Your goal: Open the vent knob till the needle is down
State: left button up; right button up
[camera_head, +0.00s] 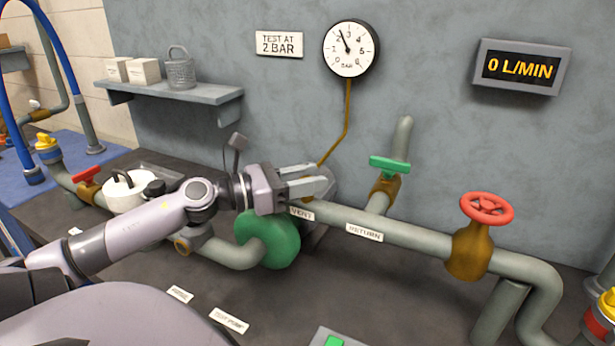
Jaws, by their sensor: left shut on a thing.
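The pressure gauge (351,48) hangs on the wall, and its needle points up and slightly left, between 2 and 3. My left gripper (322,178) reaches in from the left, just above the VENT label (302,214) on the grey pipe. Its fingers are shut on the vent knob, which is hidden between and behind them. My right gripper is not in view.
A green-handled valve (390,166) and a red handwheel (487,208) stand to the right along the pipe. A green pump body (268,238) lies below the gripper. The flow display (521,67) reads 0 L/MIN. A sign (279,44) reads TEST AT 2 BAR.

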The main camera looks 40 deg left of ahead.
pick_arm(q)
jog(key=shift+d+r+n+t+y+p, duration=0.1)
jog(key=shift+n+t+y+p, duration=0.4)
jog(key=shift+n+y+p, duration=0.55)
jog(key=n+y+p, duration=0.1)
jog(key=y, duration=0.2)
jog(key=shift+t, duration=0.3)
jog(key=n+y, duration=0.3)
jog(key=y, duration=0.1)
jog(key=shift+y+b, duration=0.25)
jog(key=shift+b, duration=0.05)
jog(key=n+y, duration=0.2)
jog(key=shift+y, duration=0.3)
jog(key=n+g+y, duration=0.1)
jog(key=n+y, duration=0.1)
jog(key=y, duration=0.1)
jog(key=n+g+y+p, duration=0.1)
jog(key=n+g+y, duration=0.1)
jog(key=y, duration=0.1)
jog(key=shift+n+g+y, duration=0.3)
jog(key=shift+n, duration=0.05)
jog(key=n+g+y, duration=0.4)
jog(key=g, duration=0.1)
jog(key=shift+n+y, duration=0.3)
jog(key=shift+y, duration=0.1)
jog(key=shift+n+g, duration=0.3)
jog(key=shift+g, duration=0.4)
jog(key=o, duration=0.9)
jog(key=shift+o, duration=0.2)
